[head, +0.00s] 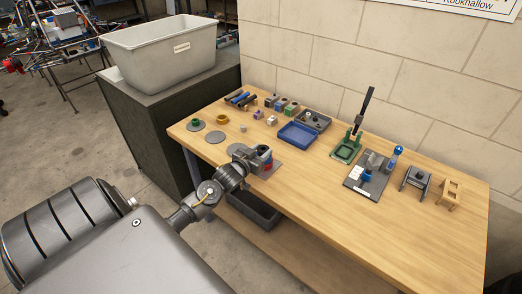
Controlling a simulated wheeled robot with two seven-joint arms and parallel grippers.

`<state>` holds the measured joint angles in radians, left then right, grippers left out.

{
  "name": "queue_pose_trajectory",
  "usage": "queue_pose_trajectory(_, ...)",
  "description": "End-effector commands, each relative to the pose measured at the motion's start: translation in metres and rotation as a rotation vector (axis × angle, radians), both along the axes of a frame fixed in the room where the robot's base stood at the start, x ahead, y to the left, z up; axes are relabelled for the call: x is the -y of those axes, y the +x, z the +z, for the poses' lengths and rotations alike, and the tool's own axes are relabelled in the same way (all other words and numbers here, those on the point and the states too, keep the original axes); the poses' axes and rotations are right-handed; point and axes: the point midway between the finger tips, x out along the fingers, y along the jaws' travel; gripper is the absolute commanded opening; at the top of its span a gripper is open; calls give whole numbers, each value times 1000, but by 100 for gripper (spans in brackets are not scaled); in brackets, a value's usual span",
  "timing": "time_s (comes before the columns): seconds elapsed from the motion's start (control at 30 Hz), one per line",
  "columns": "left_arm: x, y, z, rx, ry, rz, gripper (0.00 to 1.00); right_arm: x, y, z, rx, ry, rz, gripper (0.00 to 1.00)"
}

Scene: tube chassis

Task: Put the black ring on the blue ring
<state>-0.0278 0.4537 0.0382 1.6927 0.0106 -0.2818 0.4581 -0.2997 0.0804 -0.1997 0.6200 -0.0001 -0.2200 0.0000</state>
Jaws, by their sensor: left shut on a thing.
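My left gripper (263,160) reaches over the front edge of the wooden table. It is shut on a small dark thing mostly hidden by the fingers, which I take to be the black ring. My right gripper is not in view.
A green press (347,146) and more fixtures stand to the right. A grey bin (160,55) sits on a dark cabinet. The table's right front is clear.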

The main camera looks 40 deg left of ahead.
Motion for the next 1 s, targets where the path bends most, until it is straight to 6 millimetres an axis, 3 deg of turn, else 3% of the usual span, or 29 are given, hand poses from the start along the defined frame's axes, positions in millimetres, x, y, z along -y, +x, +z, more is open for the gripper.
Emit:
queue_pose_trajectory(0.27, 0, 0, -4, 0, 0, 0, 17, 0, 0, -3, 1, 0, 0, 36)
queue_pose_trajectory(0.3, 0, 0, -4, 0, 0, 0, 44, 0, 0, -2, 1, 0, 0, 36)
queue_pose_trajectory(0.47, 0, 0, -4, 0, 0, 0, 64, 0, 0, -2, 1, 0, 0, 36)
queue_pose_trajectory(0.8, 0, 0, 2, 0, 1, 0, 64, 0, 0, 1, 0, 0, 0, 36)
queue_pose_trajectory(1.0, 4, -33, 2, -2, 1, 0, 64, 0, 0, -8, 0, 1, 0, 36)
